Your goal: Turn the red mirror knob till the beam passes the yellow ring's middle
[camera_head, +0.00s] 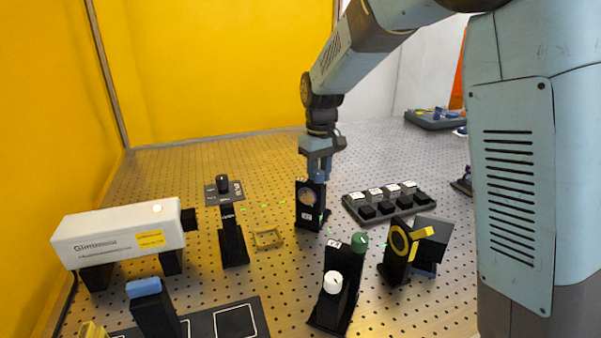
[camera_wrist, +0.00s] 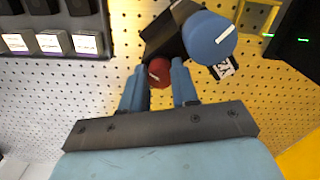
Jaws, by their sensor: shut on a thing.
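My gripper (camera_wrist: 159,78) reaches down behind the far black mirror mount, its blue fingers on either side of the red knob (camera_wrist: 158,72) in the wrist view. It is shut on that knob. In the head view my gripper (camera_head: 319,172) stands over this mirror mount (camera_head: 309,217), and the red knob is hidden there. A round mirror (camera_head: 308,197) shows on the mount's front. The yellow ring (camera_head: 400,241) stands upright on a black post at right. Short green beam dashes (camera_head: 250,210) run across the board; where the beam meets the ring is too small to tell.
A blue knob (camera_wrist: 210,38) sits close beside my fingers. A white laser box (camera_head: 118,235) stands at left. A nearer mount has a white knob (camera_head: 333,283) and a green knob (camera_head: 359,242). A block of several buttons (camera_head: 385,203) lies right of my gripper.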

